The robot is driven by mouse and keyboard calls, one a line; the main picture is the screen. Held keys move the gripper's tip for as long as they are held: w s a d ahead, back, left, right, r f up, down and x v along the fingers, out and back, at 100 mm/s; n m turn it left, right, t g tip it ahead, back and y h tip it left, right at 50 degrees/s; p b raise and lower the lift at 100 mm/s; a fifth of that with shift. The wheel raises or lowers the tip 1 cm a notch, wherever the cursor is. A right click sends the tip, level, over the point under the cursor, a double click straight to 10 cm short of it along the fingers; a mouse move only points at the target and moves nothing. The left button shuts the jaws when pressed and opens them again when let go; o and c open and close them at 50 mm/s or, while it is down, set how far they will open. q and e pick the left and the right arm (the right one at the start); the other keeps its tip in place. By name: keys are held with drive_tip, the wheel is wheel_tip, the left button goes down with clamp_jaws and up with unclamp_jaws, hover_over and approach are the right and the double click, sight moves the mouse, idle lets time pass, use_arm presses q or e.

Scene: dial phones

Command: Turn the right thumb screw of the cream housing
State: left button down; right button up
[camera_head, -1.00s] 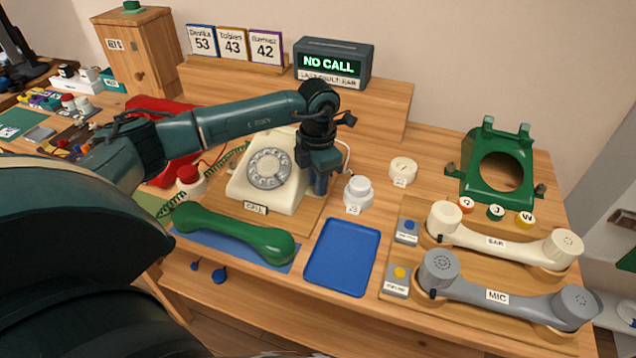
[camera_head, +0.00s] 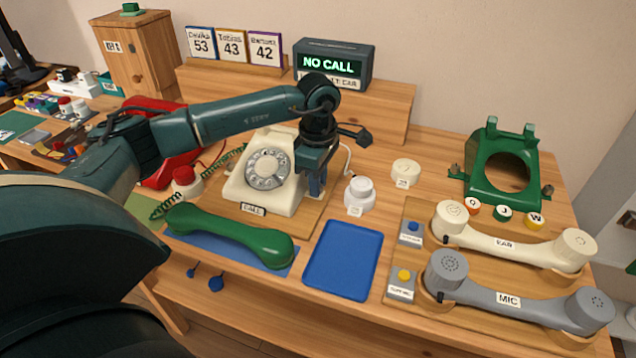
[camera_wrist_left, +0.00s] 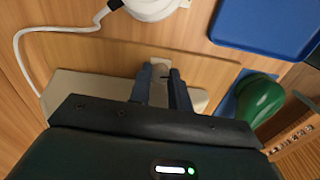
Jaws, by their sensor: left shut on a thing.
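The cream housing (camera_head: 284,198) with its grey rotary dial (camera_head: 267,170) stands on a wooden board behind the CALL label. My left gripper (camera_head: 317,186) points down at the housing's right side, with its fingers close against it. The left wrist view shows the two fingers (camera_wrist_left: 161,88) shut on a small part at the side of the cream housing (camera_wrist_left: 80,88). That is where the right thumb screw sits, but the fingers and gripper body largely hide it. My right gripper is in neither view.
A white round piece (camera_head: 359,194) stands just right of the gripper. A green handset (camera_head: 230,236) and a blue tray (camera_head: 343,260) lie in front. A red phone (camera_head: 160,172) is left, under my arm. A green housing (camera_head: 502,172) stands at the right.

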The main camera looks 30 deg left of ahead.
use_arm(q)
drive_tip(key=shift+m, duration=0.7)
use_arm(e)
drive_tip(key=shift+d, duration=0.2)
use_arm(q)
drive_tip(key=shift+m, duration=0.3)
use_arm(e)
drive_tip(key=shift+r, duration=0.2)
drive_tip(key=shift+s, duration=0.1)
use_arm(q)
drive_tip(key=c, duration=1.3)
unclamp_jaws()
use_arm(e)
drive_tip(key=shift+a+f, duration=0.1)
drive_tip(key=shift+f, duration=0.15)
use_arm(q)
wheel_tip(320, 180, up, 13)
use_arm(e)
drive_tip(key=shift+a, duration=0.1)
use_arm(q)
drive_tip(key=shift+r, duration=0.1)
